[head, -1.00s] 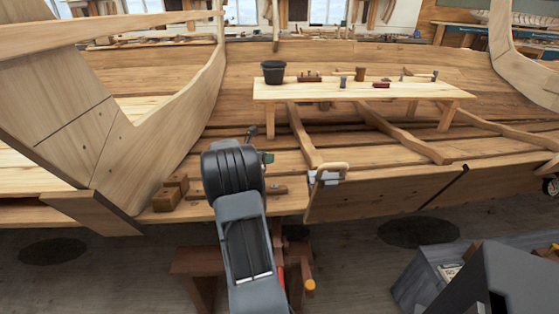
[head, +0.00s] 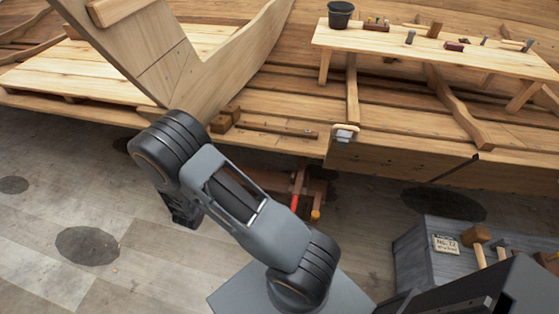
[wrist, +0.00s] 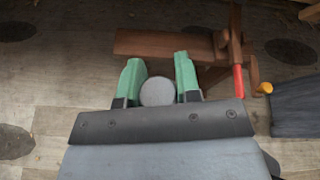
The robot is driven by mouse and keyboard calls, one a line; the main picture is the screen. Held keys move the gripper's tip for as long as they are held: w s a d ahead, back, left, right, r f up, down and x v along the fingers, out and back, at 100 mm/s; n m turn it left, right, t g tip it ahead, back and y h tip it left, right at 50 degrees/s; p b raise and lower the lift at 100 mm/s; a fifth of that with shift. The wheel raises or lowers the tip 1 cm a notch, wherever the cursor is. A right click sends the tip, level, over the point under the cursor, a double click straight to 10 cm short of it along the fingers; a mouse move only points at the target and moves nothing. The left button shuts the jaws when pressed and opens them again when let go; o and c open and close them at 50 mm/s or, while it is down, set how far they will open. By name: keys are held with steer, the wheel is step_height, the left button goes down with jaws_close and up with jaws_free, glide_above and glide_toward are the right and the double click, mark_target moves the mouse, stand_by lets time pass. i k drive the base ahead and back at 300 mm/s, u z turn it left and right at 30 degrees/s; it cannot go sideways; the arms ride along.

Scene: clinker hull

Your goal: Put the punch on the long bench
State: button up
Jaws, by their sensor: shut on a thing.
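My gripper (wrist: 158,66) shows in the wrist view, its two green fingers shut on a grey round thing (wrist: 157,91), seen end-on. This looks like the punch, but its length is hidden. Below it are the floor and a reddish-brown wooden stand, with no contact visible. In the head view my bent arm hides the fingers and the held thing. The long bench (head: 375,46) is the pale wooden one inside the hull at upper right, away from my gripper.
On the bench stand a black bucket (head: 341,14), a tool block (head: 376,24), a grey cylinder (head: 410,38), a mallet (head: 435,30) and a red item (head: 454,46). Bare bench top shows along its front. The hull side, a clamp (head: 344,134) and a grey cabinet (head: 445,225) stand nearby.

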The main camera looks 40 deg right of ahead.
mark_target(450, 278)
steer(key=u, duration=0.45)
steer(key=k, duration=0.8)
steer(key=u, duration=0.5)
steer(key=k, duration=1.25)
steer(key=z, duration=0.65)
steer(key=k, duration=0.45)
steer(key=z, duration=0.2)
